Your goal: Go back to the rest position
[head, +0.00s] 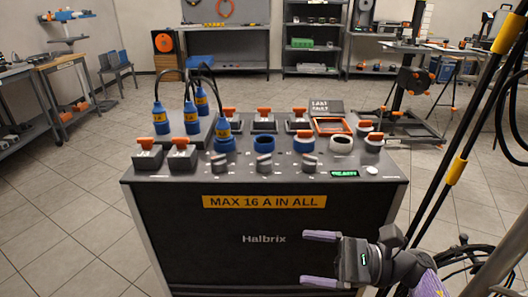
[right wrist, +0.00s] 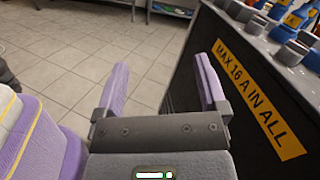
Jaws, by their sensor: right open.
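My right gripper (head: 320,259) is open and empty in front of the dark console (head: 160,235), low at its right side. Its two purple fingers stand apart in the right wrist view (right wrist: 165,85), with floor showing between them and the console's front face to their right. The left gripper is not in either view.
The console top carries blue plugs (head: 192,118) with cables, orange-handled switches (head: 264,121), sockets and grey knobs (head: 264,163). Black poles and cables (head: 462,165) stand close on the right. A workbench (head: 60,68) stands at left, shelves (head: 312,40) at the back. Tiled floor is open at left.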

